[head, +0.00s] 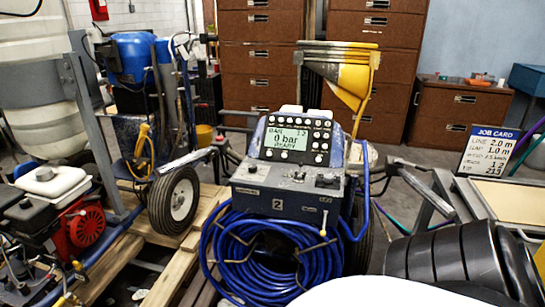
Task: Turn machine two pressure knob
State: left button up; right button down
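Machine two (279,203) stands upright in the middle of the head view, with a "2" on its front. Its display (281,139) reads "0 bar" and "READY", with several round buttons around it. A dark knob (327,181) sits on the right of the grey panel below the display. A small lever or switch (299,175) is left of it. Labels on the panel are too small to read, so I cannot tell which control is the pressure knob. Neither of my grippers is recognisable in view. A black ribbed part at the lower right appears to be my arm.
A blue coiled hose (270,262) hangs on the machine's front. A wheeled machine (174,200) with a red and black engine stands on wooden pallets at left. A job card (489,150) stands at right by a cart. Brown drawer cabinets (261,60) line the back.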

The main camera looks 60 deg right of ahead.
aim_at(252, 168)
jog(key=z, duration=2.1)
